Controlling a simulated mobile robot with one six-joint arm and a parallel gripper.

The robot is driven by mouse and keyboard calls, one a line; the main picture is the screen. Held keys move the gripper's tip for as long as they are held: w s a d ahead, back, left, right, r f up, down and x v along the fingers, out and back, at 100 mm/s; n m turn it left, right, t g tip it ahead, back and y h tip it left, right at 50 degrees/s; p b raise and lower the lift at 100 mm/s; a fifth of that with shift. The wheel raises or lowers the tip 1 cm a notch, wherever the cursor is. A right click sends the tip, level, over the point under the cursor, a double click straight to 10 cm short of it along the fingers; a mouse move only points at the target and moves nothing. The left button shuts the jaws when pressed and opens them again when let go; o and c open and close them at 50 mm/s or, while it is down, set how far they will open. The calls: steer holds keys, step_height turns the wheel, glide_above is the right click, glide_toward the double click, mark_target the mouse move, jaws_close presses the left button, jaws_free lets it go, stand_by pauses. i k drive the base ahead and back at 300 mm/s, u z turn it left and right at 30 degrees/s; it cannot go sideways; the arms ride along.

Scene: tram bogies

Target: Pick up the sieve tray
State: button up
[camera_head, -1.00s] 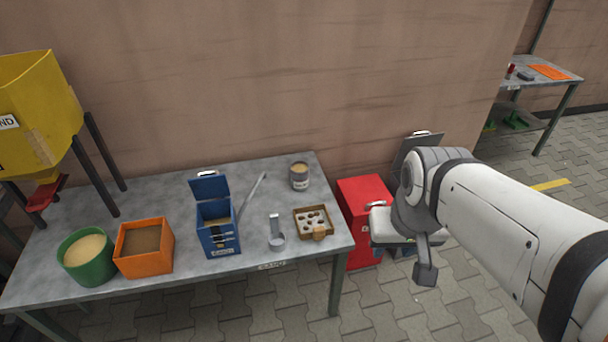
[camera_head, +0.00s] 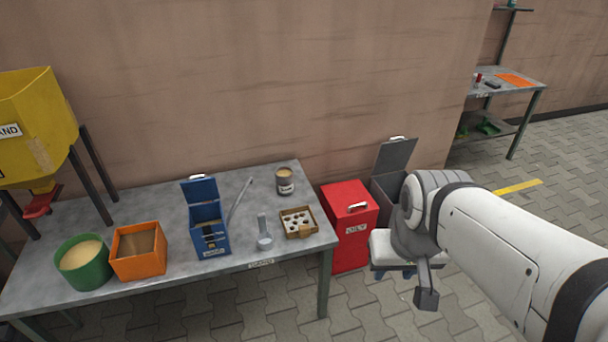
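What looks like the sieve tray is a small brown square tray (camera_head: 311,228) with pale round openings, lying flat at the right end of the grey table. It has a brown tab on its front side. Nothing covers it. The end of my arm, with my gripper (camera_head: 426,298), hangs to the right of the table, beyond the red bin and well apart from the tray.
On the table (camera_head: 160,288) stand a scoop (camera_head: 264,238), a tin (camera_head: 285,181), a blue lidded box (camera_head: 208,222), an orange box (camera_head: 138,262) and a green tub (camera_head: 84,270). A red bin (camera_head: 350,238) and an open grey bin (camera_head: 390,185) stand right of the table.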

mark_target(300, 222)
steer(key=i, duration=0.9)
steer(key=u, duration=0.05)
